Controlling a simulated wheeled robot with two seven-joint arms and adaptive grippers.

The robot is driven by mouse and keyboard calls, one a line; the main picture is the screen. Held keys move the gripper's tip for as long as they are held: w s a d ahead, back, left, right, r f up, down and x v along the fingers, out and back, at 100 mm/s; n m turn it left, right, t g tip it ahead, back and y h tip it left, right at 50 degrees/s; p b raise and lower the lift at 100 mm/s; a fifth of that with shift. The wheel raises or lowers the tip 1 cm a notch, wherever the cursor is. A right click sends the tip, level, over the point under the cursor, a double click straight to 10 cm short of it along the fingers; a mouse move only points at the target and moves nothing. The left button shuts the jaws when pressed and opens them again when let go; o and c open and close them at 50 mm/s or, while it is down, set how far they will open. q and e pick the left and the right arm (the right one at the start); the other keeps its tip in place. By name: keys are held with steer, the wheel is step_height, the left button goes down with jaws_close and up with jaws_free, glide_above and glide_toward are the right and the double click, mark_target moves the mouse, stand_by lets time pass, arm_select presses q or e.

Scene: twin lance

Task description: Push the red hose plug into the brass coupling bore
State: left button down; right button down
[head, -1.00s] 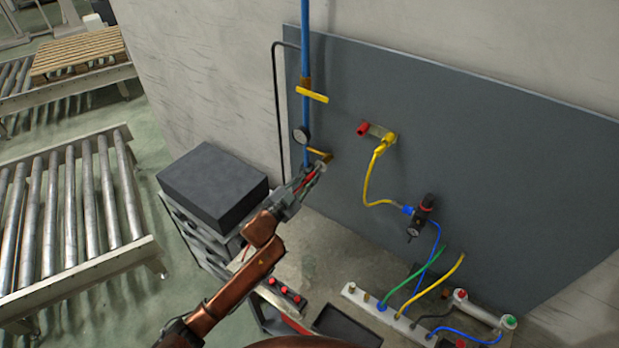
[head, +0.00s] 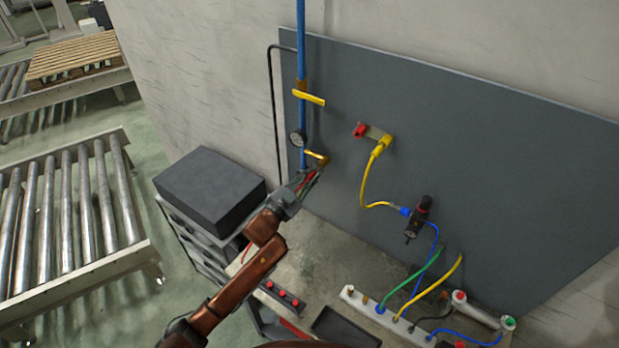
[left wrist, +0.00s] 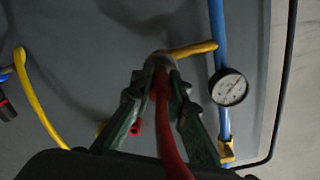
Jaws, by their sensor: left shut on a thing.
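My left gripper (head: 314,172) is shut on the red hose plug, just below and in front of the brass coupling (head: 323,161) on the blue pipe. In the left wrist view, the red hose (left wrist: 166,125) runs up between the gripper's green fingers (left wrist: 158,78). My right gripper is not in view.
The blue pipe (head: 301,50) carries a gauge (head: 297,139) and yellow handle (head: 309,97) near the coupling. A red fitting (head: 360,130) and yellow hose (head: 366,180) are to the right on the grey panel (head: 480,150). A bench (head: 310,262) lies below.

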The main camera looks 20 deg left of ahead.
arm_select(q)
steer(key=shift+x, duration=0.8)
stand_by(1.1)
steer(key=shift+w+d+r, duration=0.1)
steer(key=shift+w+r, duration=0.1)
steer(key=shift+r, duration=0.05)
stand_by(1.5)
steer(key=shift+s+f, duration=0.1)
steer(key=shift+s, duration=0.05)
steer(key=shift+s+a+p, duration=0.3)
steer(key=shift+s+p, duration=0.15)
steer(key=shift+s, duration=0.2)
steer(key=shift+s, duration=0.15)
steer(key=shift+s+a+f+p, duration=0.1)
steer(key=shift+s+a+p, duration=0.15)
steer(key=shift+s, duration=0.2)
steer(key=shift+s, duration=0.2)
steer(key=shift+s+a+p, duration=0.15)
steer(key=shift+s+p, duration=0.15)
steer(key=shift+s, duration=0.05)
